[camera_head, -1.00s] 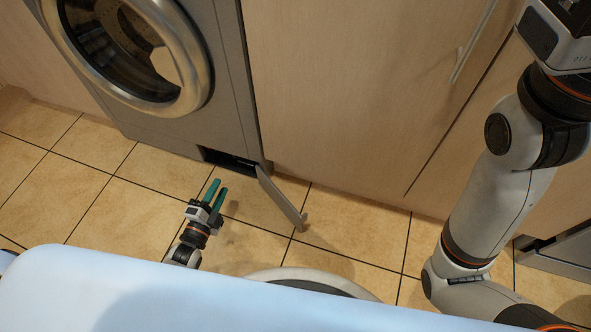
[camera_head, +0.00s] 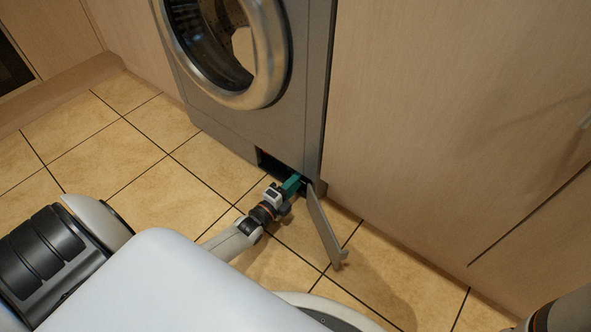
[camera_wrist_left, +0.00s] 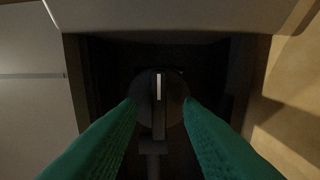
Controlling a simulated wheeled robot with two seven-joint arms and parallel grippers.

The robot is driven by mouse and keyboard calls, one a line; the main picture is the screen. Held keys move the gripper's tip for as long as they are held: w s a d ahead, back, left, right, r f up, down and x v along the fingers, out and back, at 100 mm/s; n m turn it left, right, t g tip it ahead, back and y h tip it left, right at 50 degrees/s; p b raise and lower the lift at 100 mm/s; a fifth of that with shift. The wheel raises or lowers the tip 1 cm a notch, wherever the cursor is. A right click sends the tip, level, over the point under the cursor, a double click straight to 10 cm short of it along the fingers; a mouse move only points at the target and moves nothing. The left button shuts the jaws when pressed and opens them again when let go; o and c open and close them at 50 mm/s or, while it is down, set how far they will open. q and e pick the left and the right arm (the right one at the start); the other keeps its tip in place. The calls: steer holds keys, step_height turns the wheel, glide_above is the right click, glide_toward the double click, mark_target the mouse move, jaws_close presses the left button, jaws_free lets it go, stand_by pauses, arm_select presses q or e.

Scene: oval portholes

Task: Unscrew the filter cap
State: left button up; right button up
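The filter cap (camera_wrist_left: 158,92) is a dark round knob with a raised grip bar and a pale vertical mark, seen in the left wrist view inside the dark filter recess. My left gripper (camera_wrist_left: 160,103) has two green fingers spread apart, one tip at each side of the cap. I cannot tell whether the tips touch it. In the head view my left gripper (camera_head: 297,184) is at the filter opening (camera_head: 268,161) low on the washing machine, and the cap is hidden. My right gripper is out of view.
The grey filter flap (camera_head: 323,228) hangs open to the right of the opening, close to my left gripper. The washing machine (camera_head: 312,100) stands beside wooden cabinet fronts (camera_head: 430,120). Tiled floor (camera_head: 165,205) is clear on the left.

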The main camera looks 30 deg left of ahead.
arm_select(q)
steer(key=shift+w, duration=0.55)
jaws_close()
